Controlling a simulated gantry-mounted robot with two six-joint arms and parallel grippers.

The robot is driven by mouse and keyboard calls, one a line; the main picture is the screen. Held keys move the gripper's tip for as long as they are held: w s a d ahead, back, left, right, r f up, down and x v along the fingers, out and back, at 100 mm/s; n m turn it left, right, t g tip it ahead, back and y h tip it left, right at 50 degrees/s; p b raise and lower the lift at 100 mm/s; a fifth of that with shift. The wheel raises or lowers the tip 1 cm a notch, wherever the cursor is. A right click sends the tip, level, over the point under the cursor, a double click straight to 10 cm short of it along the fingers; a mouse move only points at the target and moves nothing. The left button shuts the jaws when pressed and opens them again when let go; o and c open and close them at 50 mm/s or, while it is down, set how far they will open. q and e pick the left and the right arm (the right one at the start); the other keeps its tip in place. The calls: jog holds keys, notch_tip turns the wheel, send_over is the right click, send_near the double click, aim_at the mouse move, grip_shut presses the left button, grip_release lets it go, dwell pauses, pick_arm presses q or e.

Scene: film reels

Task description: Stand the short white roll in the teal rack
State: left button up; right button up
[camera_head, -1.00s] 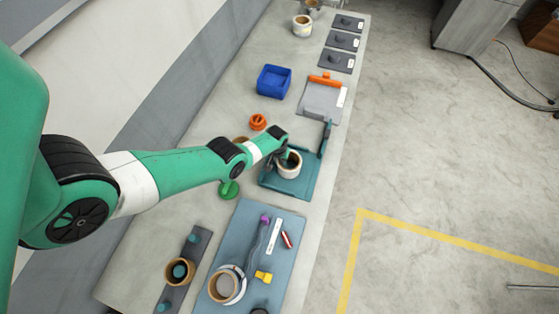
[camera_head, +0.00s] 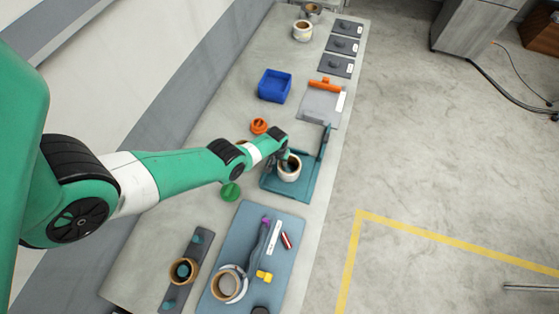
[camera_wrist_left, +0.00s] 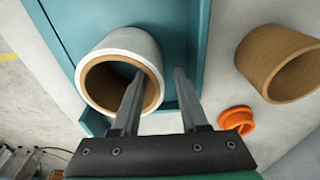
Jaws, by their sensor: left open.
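The short white roll (camera_head: 289,170) has a white outside and a brown core. It sits in the teal rack (camera_head: 275,189), its open end facing up. My left gripper (camera_head: 285,160) is at the roll's rim. In the left wrist view, the gripper (camera_wrist_left: 160,88) is open, one finger over the bore of the roll (camera_wrist_left: 118,42) and the other outside its wall. The rack (camera_wrist_left: 182,45) shows beneath and beside the roll. How deep the finger reaches is hard to tell. My right gripper is not in view.
A brown ring (camera_wrist_left: 278,62) and an orange part (camera_wrist_left: 238,121) lie beside the rack. A blue bin (camera_head: 274,86) and a grey plate with an orange bar (camera_head: 325,84) stand farther off. A green knob (camera_head: 230,191) and a blue mat (camera_head: 224,248) with several items are nearer.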

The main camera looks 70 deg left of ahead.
pick_arm(q)
jog(key=r+p, duration=0.2)
jog(key=r, duration=0.1)
jog(key=r+p, duration=0.3)
jog(key=d+r+p, duration=0.1)
jog(key=r+p, duration=0.2)
jog(key=shift+s, duration=0.3)
jog(key=shift+a, duration=0.1)
